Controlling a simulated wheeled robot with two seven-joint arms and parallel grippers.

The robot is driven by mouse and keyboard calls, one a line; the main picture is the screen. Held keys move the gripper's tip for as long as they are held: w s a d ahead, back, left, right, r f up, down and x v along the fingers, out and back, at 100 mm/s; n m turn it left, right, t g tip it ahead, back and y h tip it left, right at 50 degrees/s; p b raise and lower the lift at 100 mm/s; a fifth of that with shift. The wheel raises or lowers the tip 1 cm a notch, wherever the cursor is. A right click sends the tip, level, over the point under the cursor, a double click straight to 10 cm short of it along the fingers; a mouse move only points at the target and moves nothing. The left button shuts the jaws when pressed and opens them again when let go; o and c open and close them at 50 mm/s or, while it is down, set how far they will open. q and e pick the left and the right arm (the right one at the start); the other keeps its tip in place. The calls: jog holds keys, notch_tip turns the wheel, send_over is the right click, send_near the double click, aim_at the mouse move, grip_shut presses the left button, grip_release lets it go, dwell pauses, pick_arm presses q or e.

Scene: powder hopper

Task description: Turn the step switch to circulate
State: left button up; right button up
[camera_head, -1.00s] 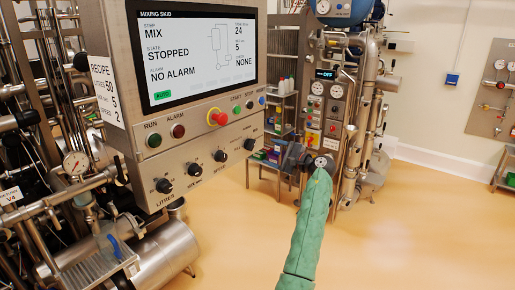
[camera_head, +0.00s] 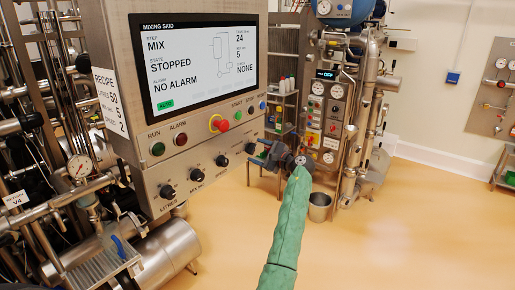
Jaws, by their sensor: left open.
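The control panel (camera_head: 200,150) stands at the left with a screen (camera_head: 195,60) reading step MIX, state STOPPED, NO ALARM. Along its lower part is a row of black rotary knobs; their labels are mostly too small to read, so I cannot tell surely which is the step switch. The rightmost knob (camera_head: 250,148) is near my gripper; the leftmost knob (camera_head: 168,191) is marked litres. My left gripper (camera_head: 268,152), dark, on a green-sleeved arm, is open and points left at the panel's right edge, just right of the rightmost knob. Contact is not visible. My right gripper is out of view.
A red emergency button (camera_head: 222,125) and several coloured buttons sit above the knobs. Pipework and a steel vessel (camera_head: 170,252) stand at the lower left. Behind my gripper are another machine (camera_head: 335,110) and a bucket (camera_head: 320,207). The floor at right is clear.

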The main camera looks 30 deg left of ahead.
pick_arm(q)
jog(key=shift+a, duration=0.35)
jog(key=shift+c, duration=0.4)
